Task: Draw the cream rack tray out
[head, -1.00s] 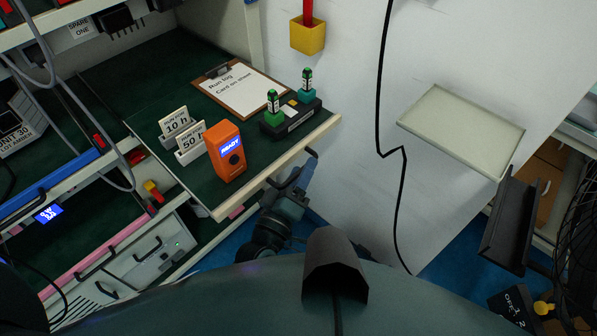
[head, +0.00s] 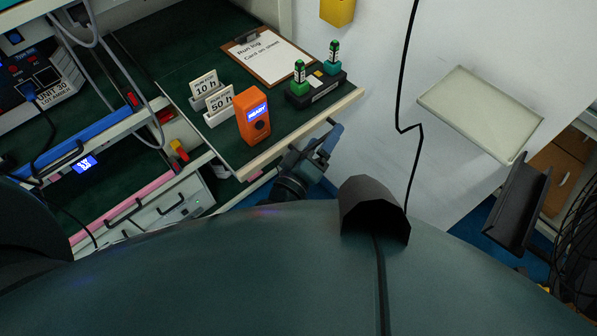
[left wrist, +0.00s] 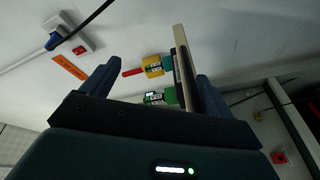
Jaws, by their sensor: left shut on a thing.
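The cream rack tray (head: 301,135) has a cream front lip and a dark green surface, and it juts from the rack. A clipboard (head: 268,57), an orange READY meter (head: 254,117), two cards and a black holder with green-topped cells (head: 315,90) sit on it. My left gripper (head: 322,138) is at the front lip, toward its right end. It is shut on the tray. In the left wrist view, the tray's edge (left wrist: 190,85) stands between my fingers, close against the right one; the exact contact is hidden.
The rack with instruments (head: 35,85), cables and a blue rail (head: 75,150) stands at the left. A yellow wall cup (head: 338,11), a hanging black cable (head: 404,75) and a cream wall panel (head: 482,113) are at the right. Blue floor shows below the panel.

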